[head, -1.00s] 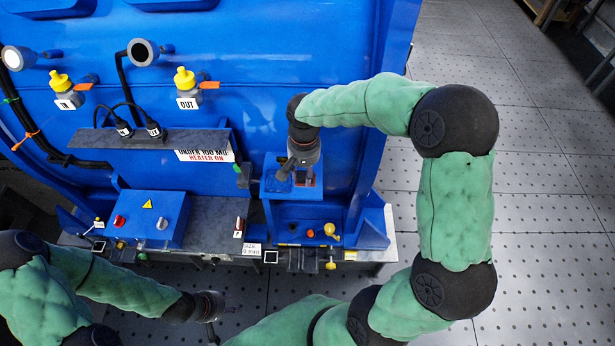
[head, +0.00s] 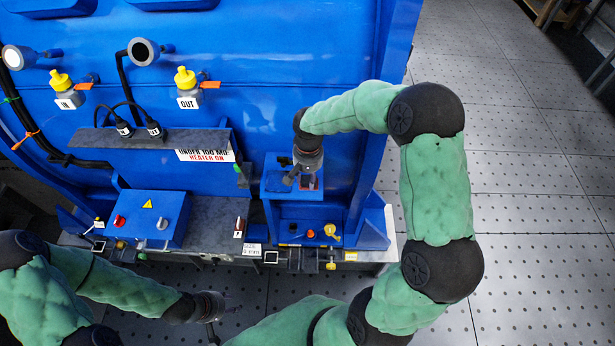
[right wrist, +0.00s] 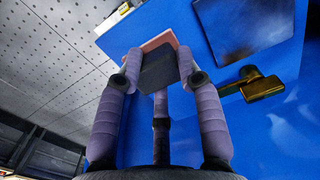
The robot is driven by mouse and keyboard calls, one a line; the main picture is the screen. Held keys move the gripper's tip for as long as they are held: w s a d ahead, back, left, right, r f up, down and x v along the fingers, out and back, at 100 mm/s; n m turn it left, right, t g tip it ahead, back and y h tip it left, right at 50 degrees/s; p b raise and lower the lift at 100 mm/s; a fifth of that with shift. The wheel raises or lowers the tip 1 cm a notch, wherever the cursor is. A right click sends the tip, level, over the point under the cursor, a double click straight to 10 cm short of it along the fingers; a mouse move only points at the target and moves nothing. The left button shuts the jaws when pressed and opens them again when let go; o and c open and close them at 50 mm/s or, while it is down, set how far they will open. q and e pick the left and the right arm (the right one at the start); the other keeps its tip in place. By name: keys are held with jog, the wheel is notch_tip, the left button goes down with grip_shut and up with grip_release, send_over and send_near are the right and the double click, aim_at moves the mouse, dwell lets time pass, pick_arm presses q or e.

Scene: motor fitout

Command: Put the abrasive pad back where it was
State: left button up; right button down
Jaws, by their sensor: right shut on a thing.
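My right gripper (head: 302,178) points down over the top of a blue stand (head: 276,170) against the blue tank. In the right wrist view the gripper (right wrist: 158,72) is shut on a dark grey block (right wrist: 160,64), which looks like the abrasive pad. A reddish patch (right wrist: 161,41) shows at the block's far end, by the edge of the blue top; it also shows in the head view (head: 308,183). I cannot tell whether the block touches the surface. My left gripper (head: 213,325) hangs low at the front; its jaws are too small to read.
A dark square (right wrist: 243,22) lies on the blue top beside the pad. A brass fitting with a dark handle (right wrist: 262,86) is near. A blue control box (head: 143,218) stands left on the grey bench (head: 215,225). Open floor (head: 530,200) is at right.

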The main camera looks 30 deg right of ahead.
aim_at(308, 178)
jog(key=c, duration=0.8)
grip_release()
jog(key=shift+f, duration=0.15)
notch_tip(308, 178, up, 12)
jog(key=shift+d+r+p, duration=0.15)
jog(key=shift+r+p, duration=0.05)
jog(key=shift+p, duration=0.15)
